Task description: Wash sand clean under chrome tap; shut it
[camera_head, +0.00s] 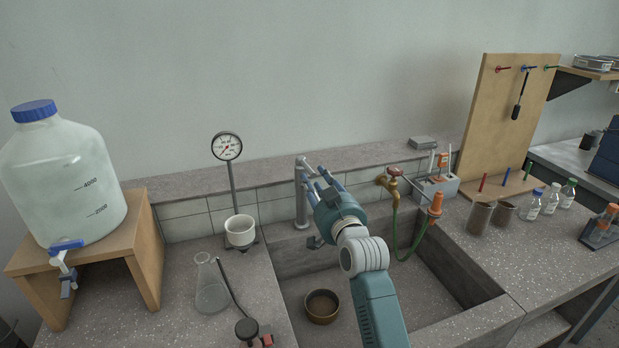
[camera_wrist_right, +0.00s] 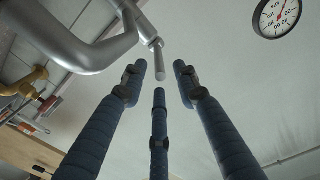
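The chrome tap (camera_head: 301,192) stands at the back edge of the sink. It also fills the upper left of the right wrist view (camera_wrist_right: 85,48), with a thin lever (camera_wrist_right: 158,58) pointing between my fingertips. My right gripper (camera_head: 316,181) is beside the tap, its fingers spread around the lever's end without visibly closing on it; the right wrist view also shows the gripper (camera_wrist_right: 159,82) open. A round brown pan (camera_head: 322,306) sits on the sink floor; its contents are too dark to identify as sand. I see no water stream, but my gripper hides part of the spout. My left gripper is out of view.
A brass tap (camera_head: 388,181) with a green hose (camera_head: 407,246) is right of the chrome tap. A conical flask (camera_head: 211,286) and white cup (camera_head: 240,231) stand left of the sink. Two brown beakers (camera_head: 479,217) (camera_head: 504,210) stand right.

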